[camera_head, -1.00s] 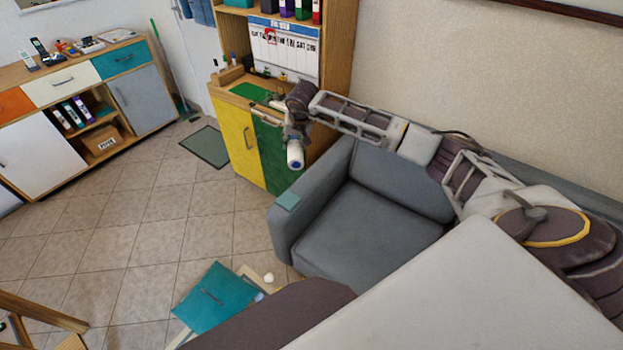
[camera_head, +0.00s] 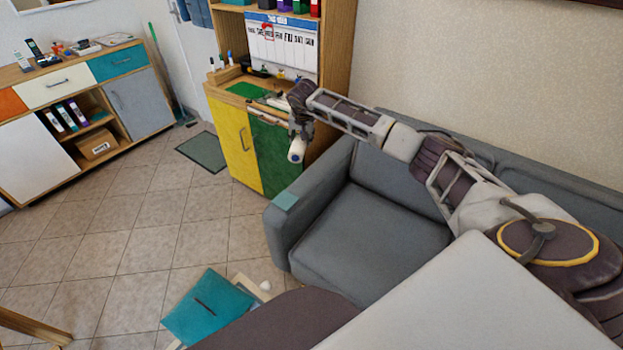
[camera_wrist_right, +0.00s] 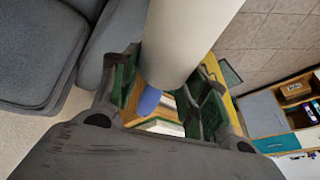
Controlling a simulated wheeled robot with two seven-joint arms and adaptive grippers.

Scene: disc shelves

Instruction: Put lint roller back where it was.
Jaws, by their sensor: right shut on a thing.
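The lint roller (camera_head: 297,151) is a white cylinder with a blue end. My right gripper (camera_head: 299,130) is shut on it and holds it in the air, in front of the cabinet's green door in the head view. In the right wrist view the white roller (camera_wrist_right: 188,40) fills the upper middle, and its blue part (camera_wrist_right: 149,100) shows between the fingers of my right gripper (camera_wrist_right: 165,88). My left gripper is not in view.
A cabinet with a yellow door (camera_head: 232,140) and a green door (camera_head: 268,157) stands behind the gripper, with a green mat (camera_head: 248,90) on its top. A grey sofa (camera_head: 372,232) lies below my arm. A long sideboard (camera_head: 165,97) stands at the left.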

